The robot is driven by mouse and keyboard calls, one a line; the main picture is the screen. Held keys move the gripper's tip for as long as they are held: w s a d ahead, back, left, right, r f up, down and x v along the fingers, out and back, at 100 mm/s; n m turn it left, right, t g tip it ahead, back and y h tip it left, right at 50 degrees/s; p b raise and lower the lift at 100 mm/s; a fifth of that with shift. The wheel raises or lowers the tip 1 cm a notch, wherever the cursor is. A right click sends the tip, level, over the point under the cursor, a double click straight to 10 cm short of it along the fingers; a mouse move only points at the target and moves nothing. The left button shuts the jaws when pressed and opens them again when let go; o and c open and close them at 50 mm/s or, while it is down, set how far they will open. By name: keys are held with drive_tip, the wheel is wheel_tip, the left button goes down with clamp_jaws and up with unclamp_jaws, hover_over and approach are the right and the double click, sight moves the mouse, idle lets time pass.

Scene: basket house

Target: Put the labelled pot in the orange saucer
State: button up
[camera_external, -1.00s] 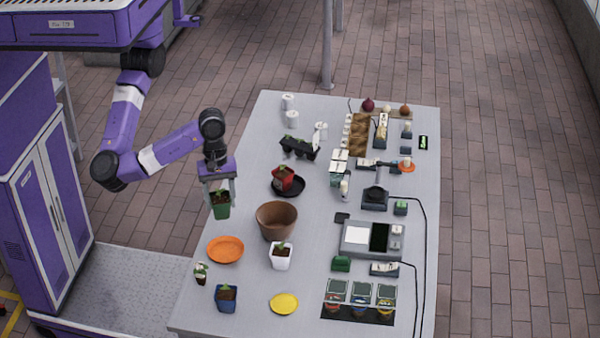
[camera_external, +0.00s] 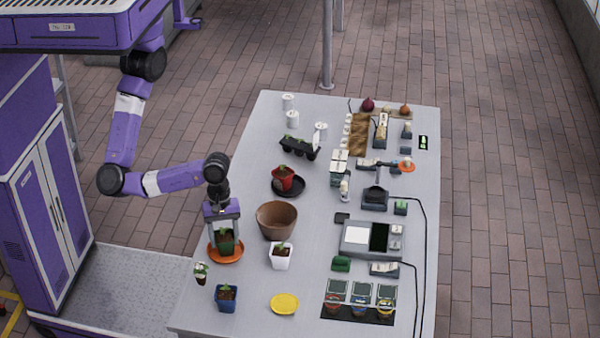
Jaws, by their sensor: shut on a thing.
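My gripper (camera_external: 225,240) is shut on a green pot (camera_external: 226,246) with a small plant in it. The pot is upright, at the orange saucer (camera_external: 238,258) on the left side of the table. The gripper fingers and pot cover part of the saucer. I cannot tell whether the pot's base touches the saucer or hangs just above it. A label on the pot is too small to make out.
A large brown pot (camera_external: 277,220) stands close to the right. A red pot (camera_external: 284,178) is by a black saucer (camera_external: 291,190) farther back.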

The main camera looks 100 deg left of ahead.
drive_tip(key=shift+f, duration=0.1)
drive_tip(key=shift+f, duration=0.15)
drive_tip(key=o, duration=1.5)
